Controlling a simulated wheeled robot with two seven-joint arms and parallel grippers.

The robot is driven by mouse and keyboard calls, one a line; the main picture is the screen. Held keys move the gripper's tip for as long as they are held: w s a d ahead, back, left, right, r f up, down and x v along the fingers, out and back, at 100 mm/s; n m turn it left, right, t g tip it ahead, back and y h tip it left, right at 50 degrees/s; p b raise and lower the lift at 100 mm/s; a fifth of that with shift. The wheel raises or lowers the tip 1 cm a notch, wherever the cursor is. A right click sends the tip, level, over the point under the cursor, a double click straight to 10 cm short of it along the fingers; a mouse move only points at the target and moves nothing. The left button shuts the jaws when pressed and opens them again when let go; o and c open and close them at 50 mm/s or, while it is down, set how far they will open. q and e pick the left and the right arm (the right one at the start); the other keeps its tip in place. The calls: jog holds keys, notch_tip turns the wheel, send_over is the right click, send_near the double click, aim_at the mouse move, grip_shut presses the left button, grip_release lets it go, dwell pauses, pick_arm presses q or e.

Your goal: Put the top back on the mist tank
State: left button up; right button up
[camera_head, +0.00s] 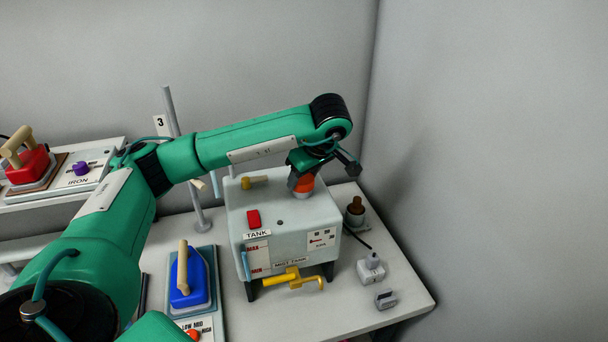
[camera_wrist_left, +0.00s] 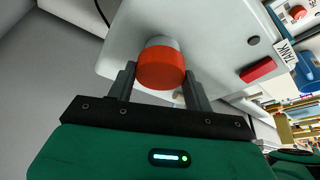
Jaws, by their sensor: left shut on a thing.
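The mist tank (camera_head: 262,225) is a pale grey box on dark legs on the table, with a yellow tap at its front and a red part on its upper face. Its top, an orange-red cap (camera_head: 304,184), is at the tank's far right upper corner. My left gripper (camera_head: 308,178) is shut on the cap from above. In the left wrist view the cap (camera_wrist_left: 161,68) sits between the two fingers, with a short grey collar beyond it against the tank's surface (camera_wrist_left: 215,45). I cannot tell whether the cap is seated or just above the collar. My right gripper is not in view.
A blue iron (camera_head: 187,278) stands on a base left of the tank. A dark-topped bottle (camera_head: 355,211), a plug block (camera_head: 371,268) and a small grey piece (camera_head: 386,299) lie to its right. A red iron (camera_head: 32,166) stands on the left shelf. A grey pole rises behind.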

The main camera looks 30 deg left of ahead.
pick_arm(q)
jog(key=shift+c, duration=0.4)
jog(key=shift+f+m+b, duration=0.1)
jog(key=shift+m+b, duration=0.3)
jog(key=m+t+b, duration=0.1)
jog(key=m, duration=0.2)
jog(key=shift+s+a+h+b, duration=0.1)
jog(key=shift+h+b, duration=0.2)
jog(key=shift+b, duration=0.05)
jog(key=shift+m+t, duration=0.4)
jog(key=shift+m, duration=0.3)
jog(key=shift+b, duration=0.3)
jog(key=shift+m+h+b, duration=0.4)
jog(key=shift+m+b, duration=0.1)
jog(key=shift+m, duration=0.1)
jog(key=m+t+b, duration=0.1)
jog(key=m, duration=0.1)
jog(key=shift+s+a+m+h, duration=0.1)
jog(key=shift+m+h, duration=0.2)
jog(key=shift+h, duration=0.1)
jog(key=shift+m, duration=0.6)
